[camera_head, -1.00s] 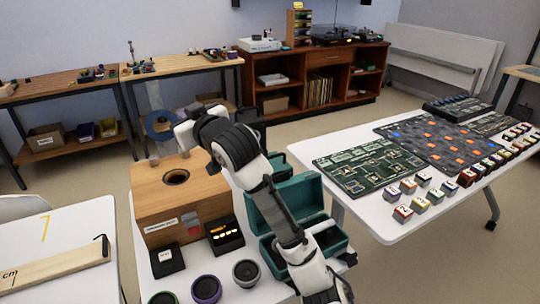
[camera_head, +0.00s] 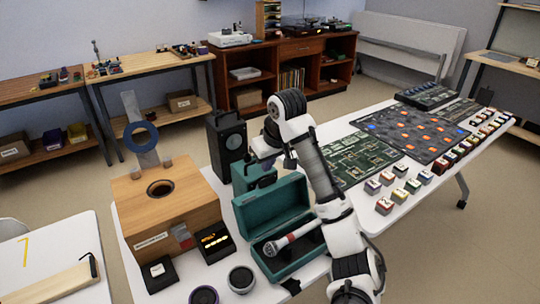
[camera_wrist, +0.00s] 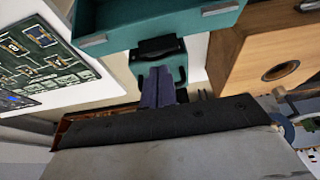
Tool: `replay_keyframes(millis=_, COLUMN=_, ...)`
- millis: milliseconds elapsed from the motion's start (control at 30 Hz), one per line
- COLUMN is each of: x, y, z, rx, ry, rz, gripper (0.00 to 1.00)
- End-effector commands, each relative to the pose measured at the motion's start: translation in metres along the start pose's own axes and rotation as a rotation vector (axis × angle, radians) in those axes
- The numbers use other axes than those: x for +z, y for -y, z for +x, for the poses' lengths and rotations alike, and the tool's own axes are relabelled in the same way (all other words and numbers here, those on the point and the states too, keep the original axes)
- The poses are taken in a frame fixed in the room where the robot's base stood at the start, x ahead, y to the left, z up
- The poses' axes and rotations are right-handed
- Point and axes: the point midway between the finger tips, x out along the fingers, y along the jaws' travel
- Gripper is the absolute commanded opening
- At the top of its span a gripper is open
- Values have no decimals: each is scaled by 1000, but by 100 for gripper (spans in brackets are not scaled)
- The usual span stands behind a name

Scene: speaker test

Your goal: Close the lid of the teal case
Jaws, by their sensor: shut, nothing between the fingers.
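The teal case (camera_head: 250,227) stands on the white table in the head view. Its lid (camera_head: 272,205) is raised, and a microphone (camera_head: 290,241) with a silver head lies in the open base. In the wrist view the lid's back side (camera_wrist: 165,22) spans the top, with grey fittings along its edge. My gripper (camera_wrist: 159,73) is shut and empty, behind the raised lid. A small teal box (camera_wrist: 178,62) with a black handle is just beyond its fingers. In the head view the fingers are hard to make out; I cannot tell if they touch anything.
A wooden box (camera_head: 165,215) with a round hole stands left of the case. A black speaker (camera_head: 228,143) stands behind. Round dark-topped items (camera_head: 241,279) lie in front. Circuit boards (camera_head: 365,160) and small cubes cover the right table.

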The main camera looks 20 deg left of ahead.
Motion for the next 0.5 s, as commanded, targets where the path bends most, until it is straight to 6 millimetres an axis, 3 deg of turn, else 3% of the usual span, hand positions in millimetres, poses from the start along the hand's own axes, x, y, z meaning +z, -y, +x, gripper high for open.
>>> replay_keyframes(millis=33, x=0, y=2, z=12, rx=-6, ry=0, rz=0, gripper=0)
replay_keyframes(millis=200, x=0, y=0, z=31, rx=-1, ry=1, rz=1, gripper=0)
replay_keyframes(millis=500, x=0, y=0, z=41, rx=0, ry=-2, rz=0, gripper=0)
